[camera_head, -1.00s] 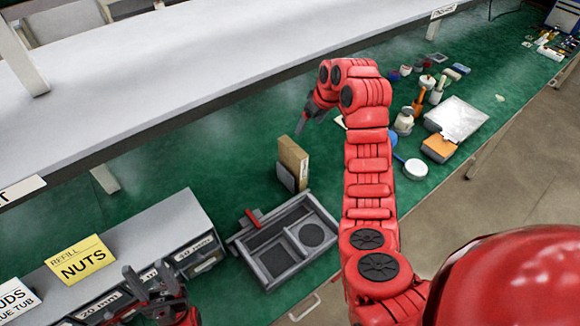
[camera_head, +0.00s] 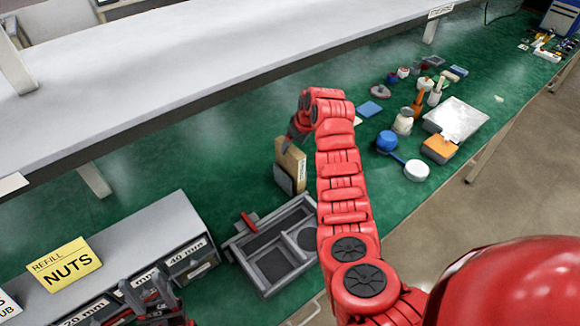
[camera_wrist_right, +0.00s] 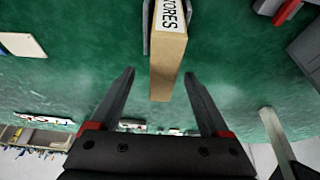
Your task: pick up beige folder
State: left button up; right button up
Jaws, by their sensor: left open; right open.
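The beige folder (camera_head: 292,160) stands upright in a grey holder (camera_head: 283,180) on the green bench, behind the grey divided tray. In the right wrist view the beige folder (camera_wrist_right: 168,70) shows its narrow edge and a white label ending in "TORES". My right gripper (camera_head: 288,143) is at the folder's upper part, and my arm hides some of this area. In the wrist view my right gripper (camera_wrist_right: 160,74) is open, with the folder's edge between the lines of its fingers; contact is not visible. My left gripper (camera_head: 142,300) is low at the left, by the drawer unit, open and away from the folder.
The grey divided tray (camera_head: 238,243) with a red handle lies in front of the folder. A drawer unit (camera_head: 150,235) with a yellow NUTS sign (camera_head: 65,262) stands left. A white shelf (camera_head: 200,60) overhangs the back. Bottles and several small parts lie right.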

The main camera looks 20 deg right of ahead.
aim_at(291, 148)
jog(key=x, duration=0.2)
jog(key=shift+a+f+b, duration=0.3)
jog(key=shift+f+b, duration=0.05)
jog(key=shift+b, duration=0.05)
jog(key=shift+w+a+f, duration=0.1)
jog(key=shift+w+f, duration=0.2)
jog(key=shift+f, duration=0.15)
jog(key=shift+f+b, duration=0.25)
jog(key=shift+b, duration=0.35)
grip_shut()
dwell(1.1)
